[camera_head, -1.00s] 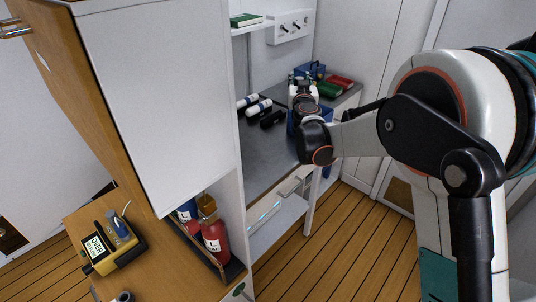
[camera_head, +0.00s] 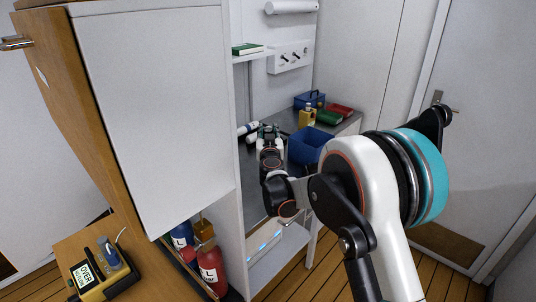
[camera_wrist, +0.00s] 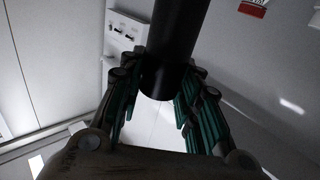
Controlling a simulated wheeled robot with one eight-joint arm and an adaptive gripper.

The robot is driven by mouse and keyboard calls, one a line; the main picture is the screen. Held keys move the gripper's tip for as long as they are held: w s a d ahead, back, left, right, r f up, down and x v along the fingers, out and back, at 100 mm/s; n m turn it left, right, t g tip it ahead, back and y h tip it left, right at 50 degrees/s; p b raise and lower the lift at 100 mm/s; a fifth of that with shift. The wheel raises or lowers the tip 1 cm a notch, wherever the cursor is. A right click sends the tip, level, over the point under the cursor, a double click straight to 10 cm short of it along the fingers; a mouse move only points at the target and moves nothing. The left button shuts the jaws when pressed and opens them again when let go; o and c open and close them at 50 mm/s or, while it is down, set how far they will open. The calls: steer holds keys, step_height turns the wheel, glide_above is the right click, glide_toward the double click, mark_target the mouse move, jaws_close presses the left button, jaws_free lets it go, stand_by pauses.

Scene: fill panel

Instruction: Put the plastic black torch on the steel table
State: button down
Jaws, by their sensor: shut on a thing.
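The steel table (camera_head: 251,178) is the dark grey worktop beyond the white cabinet, partly hidden by my arm. My gripper (camera_head: 268,135) is over the table, left of a blue bin, in the head view. In the wrist view my gripper (camera_wrist: 160,98) has its green-padded fingers on both sides of a black cylinder, the black torch (camera_wrist: 172,45). The torch sticks out from between the fingers. In the head view the torch is hard to tell from the gripper, and I cannot tell whether it touches the table.
White bottles (camera_head: 247,128) lie left of my gripper. The blue bin (camera_head: 308,147) stands right of it. A yellow bottle (camera_head: 308,117), blue box (camera_head: 311,99) and green and red books (camera_head: 328,118) are behind. The tall cabinet (camera_head: 150,110) bounds the left.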

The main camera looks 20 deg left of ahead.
step_height(320, 180, down, 7)
steer(key=shift+r+b, duration=0.1)
steer(key=shift+b, duration=0.8)
steer(key=shift+r, duration=0.1)
steer(key=c, duration=1.2)
jaws_free()
steer(key=shift+s, duration=0.1)
steer(key=p+v, duration=0.2)
steer(key=v, duration=1)
steer(key=shift+d+p, duration=0.1)
steer(key=shift+p, duration=0.2)
